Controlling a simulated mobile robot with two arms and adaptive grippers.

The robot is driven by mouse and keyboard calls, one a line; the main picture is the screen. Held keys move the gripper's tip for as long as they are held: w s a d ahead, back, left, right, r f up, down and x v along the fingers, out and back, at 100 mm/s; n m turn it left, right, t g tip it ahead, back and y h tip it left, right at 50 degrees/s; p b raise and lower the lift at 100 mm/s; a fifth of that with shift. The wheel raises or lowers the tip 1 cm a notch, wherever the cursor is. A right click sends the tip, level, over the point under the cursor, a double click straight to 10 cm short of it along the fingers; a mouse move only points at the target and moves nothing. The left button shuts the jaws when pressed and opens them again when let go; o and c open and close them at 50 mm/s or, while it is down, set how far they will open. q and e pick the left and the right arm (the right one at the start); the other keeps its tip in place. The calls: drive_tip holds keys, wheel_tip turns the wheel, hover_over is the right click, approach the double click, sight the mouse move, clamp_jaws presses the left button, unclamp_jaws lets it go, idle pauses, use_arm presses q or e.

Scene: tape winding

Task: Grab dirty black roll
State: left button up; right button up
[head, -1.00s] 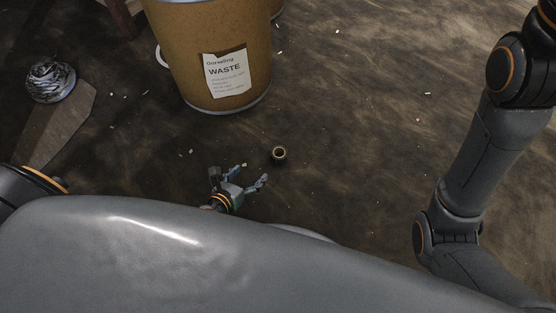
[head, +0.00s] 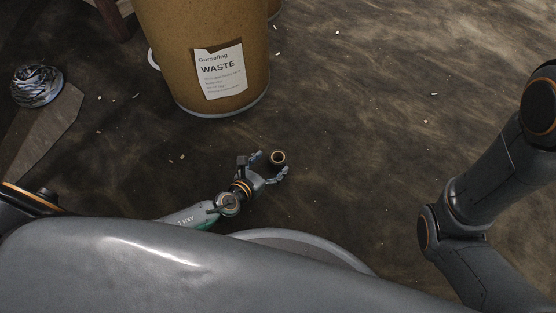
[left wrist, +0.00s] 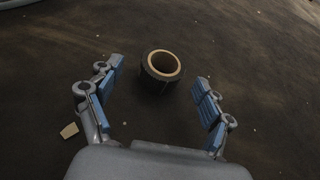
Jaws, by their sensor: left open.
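The dirty black roll (head: 277,159) is a small dark tape roll with a tan inner core, lying on the dark floor. In the left wrist view the roll (left wrist: 161,67) sits ahead of my fingers, near the middle between their tips. In the left wrist view the blue-padded fingers (left wrist: 160,75) do not appear to touch the roll. My right gripper is out of view; only part of the right arm shows.
A large brown waste drum (head: 217,30) with a white label stands behind the roll. A grey-and-white striped bundle (head: 37,86) and a flat board (head: 42,135) lie at left. Small debris dots the floor, which is open to the right.

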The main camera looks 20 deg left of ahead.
sight(275, 161)
use_arm(q)
drive_tip(key=b+x, duration=0.1)
drive_tip(key=x, duration=0.3)
drive_tip(key=shift+w+d+f, duration=0.1)
drive_tip(key=shift+d+f, duration=0.05)
drive_tip(key=shift+d, duration=0.1)
drive_tip(key=shift+c, duration=0.4)
drive_tip(key=c, duration=1.1)
